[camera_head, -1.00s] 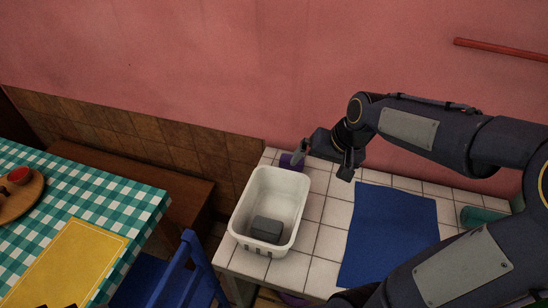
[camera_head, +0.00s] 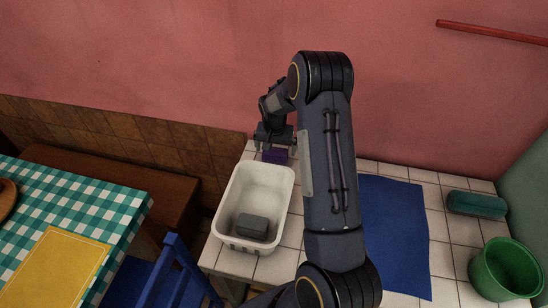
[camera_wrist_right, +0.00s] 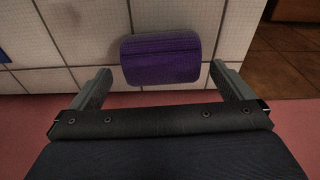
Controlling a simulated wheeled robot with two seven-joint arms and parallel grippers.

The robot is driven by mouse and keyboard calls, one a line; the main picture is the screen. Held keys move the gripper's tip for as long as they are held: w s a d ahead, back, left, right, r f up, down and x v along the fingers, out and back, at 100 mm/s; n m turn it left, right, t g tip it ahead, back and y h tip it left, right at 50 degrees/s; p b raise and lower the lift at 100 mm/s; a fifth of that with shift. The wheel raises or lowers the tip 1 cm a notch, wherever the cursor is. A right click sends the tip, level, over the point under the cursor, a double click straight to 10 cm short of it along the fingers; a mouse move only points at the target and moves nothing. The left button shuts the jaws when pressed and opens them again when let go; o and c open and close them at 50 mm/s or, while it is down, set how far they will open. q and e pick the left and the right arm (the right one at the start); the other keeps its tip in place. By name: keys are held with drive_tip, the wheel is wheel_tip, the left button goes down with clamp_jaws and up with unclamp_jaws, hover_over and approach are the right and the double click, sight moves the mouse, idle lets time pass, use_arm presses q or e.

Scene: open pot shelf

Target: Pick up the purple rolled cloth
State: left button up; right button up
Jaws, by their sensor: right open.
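The purple rolled cloth (camera_head: 275,155) lies on the white tiled counter behind the white bin, near the pink wall. My right gripper (camera_head: 275,144) is just over it, pointing down, and partly covers it. In the right wrist view the cloth (camera_wrist_right: 161,58) shows whole, as a short purple roll with rounded ends. There my right gripper (camera_wrist_right: 160,82) is open, one finger toward each end of the cloth. Nothing is between the fingers. I cannot tell the exact height of the fingers above the cloth. My left gripper is not in view.
The white bin (camera_head: 228,202) with a dark grey block (camera_head: 252,226) inside stands in front of the cloth. A blue mat (camera_head: 395,235), a green bucket (camera_head: 506,268) and a teal roll (camera_head: 476,204) are to the right. A checkered table (camera_head: 110,212) and blue chair (camera_head: 172,272) are at left.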

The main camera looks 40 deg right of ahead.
sight(275, 151)
drive_tip(key=f, duration=0.1)
drive_tip(key=f+b, duration=0.1)
drive_tip(key=f, duration=0.2)
drive_tip(key=shift+w+d+f, duration=0.15)
drive_tip(key=shift+w+d, duration=0.05)
drive_tip(key=shift+w, duration=0.1)
drive_tip(key=c, duration=1)
